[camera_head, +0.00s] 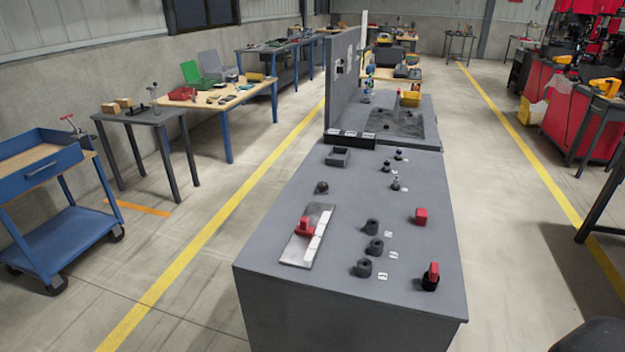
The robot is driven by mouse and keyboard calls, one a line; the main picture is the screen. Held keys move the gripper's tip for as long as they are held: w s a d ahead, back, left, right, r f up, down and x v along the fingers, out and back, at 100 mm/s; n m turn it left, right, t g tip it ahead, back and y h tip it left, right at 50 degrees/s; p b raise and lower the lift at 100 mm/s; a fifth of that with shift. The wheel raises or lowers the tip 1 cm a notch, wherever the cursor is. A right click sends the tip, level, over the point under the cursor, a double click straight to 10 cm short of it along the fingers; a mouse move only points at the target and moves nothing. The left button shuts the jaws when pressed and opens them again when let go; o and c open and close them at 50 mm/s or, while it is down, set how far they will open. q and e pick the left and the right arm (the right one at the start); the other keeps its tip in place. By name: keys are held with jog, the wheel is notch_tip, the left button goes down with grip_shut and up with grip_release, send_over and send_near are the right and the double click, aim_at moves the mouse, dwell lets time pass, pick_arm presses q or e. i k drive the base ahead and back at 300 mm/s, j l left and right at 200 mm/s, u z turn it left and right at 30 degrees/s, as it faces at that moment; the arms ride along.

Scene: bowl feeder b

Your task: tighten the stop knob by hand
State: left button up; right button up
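A grey bench (345,300) stands in front of me, with several knobs and fittings on its top. A red block (304,226) sits on a flat metal plate with a white strip (312,243) at the left. Three dark cylindrical knobs (374,246) stand in a row at the middle, beside small white labels. A small dark round knob (322,187) stands farther back at the left. A red block (421,216) and a red-and-black switch (431,276) are at the right. I cannot tell which is the stop knob. Neither gripper is in view.
Small black knobs (396,183) and a square dark tray (338,157) lie toward the back of the bench. An upright grey panel (342,82) rises behind. A blue cart (47,245) stands at the left.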

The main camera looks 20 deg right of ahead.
aim_at(322, 186)
jog(key=i+j, duration=0.15)
jog(key=j, duration=0.25)
jog(key=i+j+z, duration=0.1)
jog(key=j, duration=0.3)
jog(key=i+j, duration=0.2)
jog(key=j, duration=0.2)
jog(key=i+j+z, duration=0.15)
jog(key=j, duration=0.25)
